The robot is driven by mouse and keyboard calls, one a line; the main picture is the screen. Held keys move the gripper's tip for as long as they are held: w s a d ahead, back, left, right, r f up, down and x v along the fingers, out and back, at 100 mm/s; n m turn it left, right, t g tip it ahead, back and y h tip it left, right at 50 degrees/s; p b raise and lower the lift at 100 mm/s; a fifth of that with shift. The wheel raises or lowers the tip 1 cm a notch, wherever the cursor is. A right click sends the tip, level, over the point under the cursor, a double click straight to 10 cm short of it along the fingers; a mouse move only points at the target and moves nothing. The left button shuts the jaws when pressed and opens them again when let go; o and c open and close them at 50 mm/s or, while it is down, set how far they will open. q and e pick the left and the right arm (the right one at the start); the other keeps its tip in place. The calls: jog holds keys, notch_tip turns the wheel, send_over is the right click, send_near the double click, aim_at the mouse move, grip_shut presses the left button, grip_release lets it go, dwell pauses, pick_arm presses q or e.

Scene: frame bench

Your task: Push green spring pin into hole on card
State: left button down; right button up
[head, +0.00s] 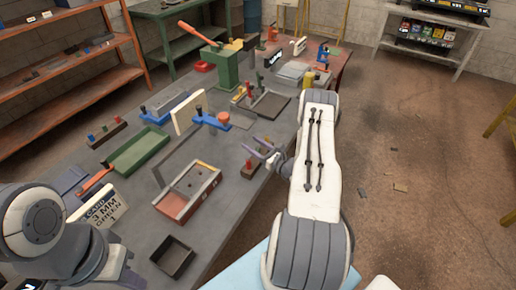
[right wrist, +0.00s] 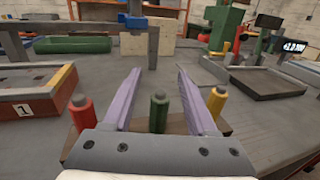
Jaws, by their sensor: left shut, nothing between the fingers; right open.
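A white card (head: 98,208) reading "CARD 3 MM GREEN 1" stands at the bench's near left. The green pin (right wrist: 158,112) stands upright in a dark block, between a red pin (right wrist: 82,113) and a yellow pin (right wrist: 217,102) in the right wrist view. The pin block (head: 254,168) shows small in the head view. My right gripper (head: 262,151) is open and empty near this block; its purple fingers (right wrist: 160,75) frame the green pin. A red-sided fixture (head: 188,192), marked 1 in the right wrist view (right wrist: 30,108), lies left of the block. My left gripper is out of view.
A green tray (head: 138,150), a peg block (head: 107,134) and blue clamps lie farther back on the bench. A small dark open box (head: 173,257) sits near the front edge. A green press (head: 224,68) stands behind. Grey bench surface is bare between several fixtures.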

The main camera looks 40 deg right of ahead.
jog(key=shift+w, duration=0.45)
grip_shut()
jog(key=shift+r+b, duration=0.4)
jog(key=shift+r, duration=0.35)
jog(key=s+d+r+b, duration=0.5)
jog(key=s+d+r, duration=0.2)
jog(key=s+r, duration=0.15)
jog(key=w+a+n+g+y+b, duration=0.1)
jog(key=w+a+n+y, duration=0.2)
jog(key=a, duration=1.2)
jog(key=w+a+n+g+y+b, duration=0.1)
jog(key=w+a+y, duration=0.4)
jog(key=w+a, duration=0.5)
jog(key=a+n+g, duration=0.1)
jog(key=a, duration=0.4)
jog(key=shift+w+a+n+g+b, duration=0.2)
jog(key=shift+n+g+b, duration=0.1)
jog(key=shift+n+b, duration=0.1)
